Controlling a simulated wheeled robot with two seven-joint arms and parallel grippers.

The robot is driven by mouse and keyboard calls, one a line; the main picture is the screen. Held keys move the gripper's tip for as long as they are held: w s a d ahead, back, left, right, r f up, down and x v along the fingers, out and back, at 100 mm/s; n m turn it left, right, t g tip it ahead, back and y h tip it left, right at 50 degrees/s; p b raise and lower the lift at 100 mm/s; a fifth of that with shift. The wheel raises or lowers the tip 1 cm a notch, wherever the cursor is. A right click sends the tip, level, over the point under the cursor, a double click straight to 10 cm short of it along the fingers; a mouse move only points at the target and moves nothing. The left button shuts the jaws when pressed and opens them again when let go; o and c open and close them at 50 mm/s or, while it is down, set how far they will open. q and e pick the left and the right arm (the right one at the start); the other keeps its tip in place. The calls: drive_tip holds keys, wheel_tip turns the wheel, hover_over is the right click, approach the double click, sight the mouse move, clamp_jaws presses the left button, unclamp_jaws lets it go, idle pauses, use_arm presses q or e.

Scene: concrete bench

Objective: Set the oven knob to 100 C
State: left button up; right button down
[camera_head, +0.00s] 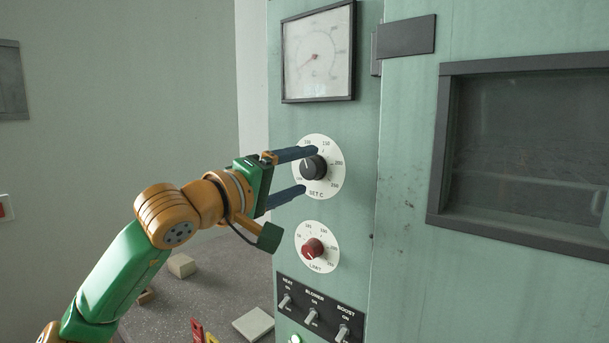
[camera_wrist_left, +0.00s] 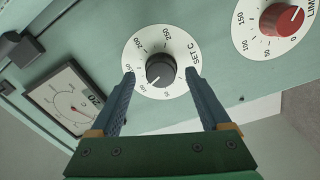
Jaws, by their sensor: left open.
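The black SET C knob (camera_head: 313,167) sits on a round white dial (camera_head: 322,192) on the green oven panel. In the left wrist view the knob (camera_wrist_left: 160,70) shows a light pointer mark towards the picture's lower left, roughly between the 50 and 100 marks; its exact reading is too small to tell. My left gripper (camera_head: 309,170) is open, with one finger above the knob and one below it in the head view. In the left wrist view my left gripper (camera_wrist_left: 160,74) has a finger on either side of the knob, with visible gaps. My right gripper is not in view.
A red LIMIT knob (camera_head: 313,249) is just below, with toggle switches (camera_head: 312,315) under it. A square gauge (camera_head: 318,52) is above. The oven window (camera_head: 530,150) is at right. Several loose blocks (camera_head: 253,324) lie at lower left.

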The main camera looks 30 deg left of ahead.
use_arm(q)
drive_tip(key=s, duration=0.1)
drive_tip(key=s+b, duration=0.1)
drive_tip(key=s, duration=0.3)
drive_tip(key=shift+s+a+f, duration=0.15)
drive_tip(key=shift+s+a, duration=0.1)
